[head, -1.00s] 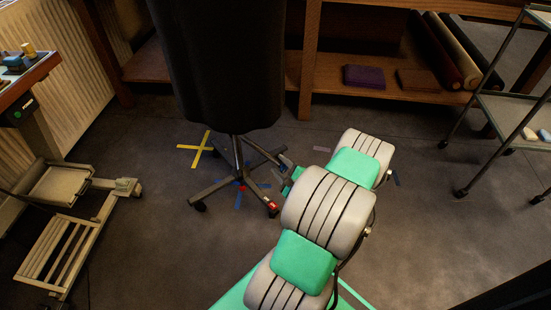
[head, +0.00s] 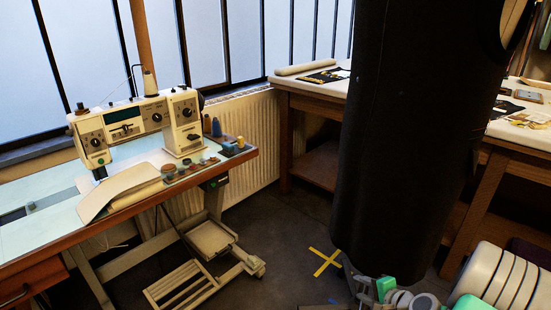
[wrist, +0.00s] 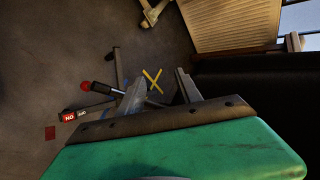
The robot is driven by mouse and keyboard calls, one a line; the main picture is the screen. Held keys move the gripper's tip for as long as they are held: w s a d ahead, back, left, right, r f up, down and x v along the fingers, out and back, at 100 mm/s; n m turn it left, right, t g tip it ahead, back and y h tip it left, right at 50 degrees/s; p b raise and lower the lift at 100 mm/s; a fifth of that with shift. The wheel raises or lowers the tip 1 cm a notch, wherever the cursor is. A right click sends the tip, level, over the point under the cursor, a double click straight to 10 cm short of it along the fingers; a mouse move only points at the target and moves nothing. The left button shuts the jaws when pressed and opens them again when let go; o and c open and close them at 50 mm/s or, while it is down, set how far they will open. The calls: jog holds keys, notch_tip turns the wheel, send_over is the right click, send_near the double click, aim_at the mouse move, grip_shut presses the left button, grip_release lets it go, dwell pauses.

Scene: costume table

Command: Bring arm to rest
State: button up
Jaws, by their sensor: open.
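My gripper (wrist: 158,92) shows in the wrist view with its two metal fingers apart and nothing between them. Beyond the fingers are the floor, a yellow tape cross (wrist: 152,80) and dark stand legs. In the head view, part of my arm (head: 495,280) with grey and green covers shows at the lower right. The gripper end lies near the bottom edge there, and its fingers are hard to make out.
A tall black form (head: 405,130) on a wheeled stand rises close to my arm. A sewing machine (head: 135,125) stands on a table (head: 170,197) at the left. A wooden worktable (head: 310,95) stands behind.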

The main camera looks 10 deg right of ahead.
jog(key=a+r+n+g+p, duration=0.25)
jog(key=a+r+n, duration=0.2)
jog(key=r, duration=0.35)
jog(key=a+r+n+g+p, duration=0.1)
jog(key=a+r+n+p, duration=0.3)
jog(key=r, duration=0.4)
jog(key=s+a+r+n+g+h+p, duration=0.1)
jog(key=s+a+r+p, duration=0.5)
jog(key=r, duration=0.6)
jog(key=s+a+r+n+g+h+p, duration=0.2)
jog(key=s+a+r+n+p, duration=0.4)
jog(key=r, duration=0.7)
jog(key=shift+s+g+p, duration=0.35)
jog(key=shift+s+p, duration=0.3)
jog(key=shift+s, duration=0.4)
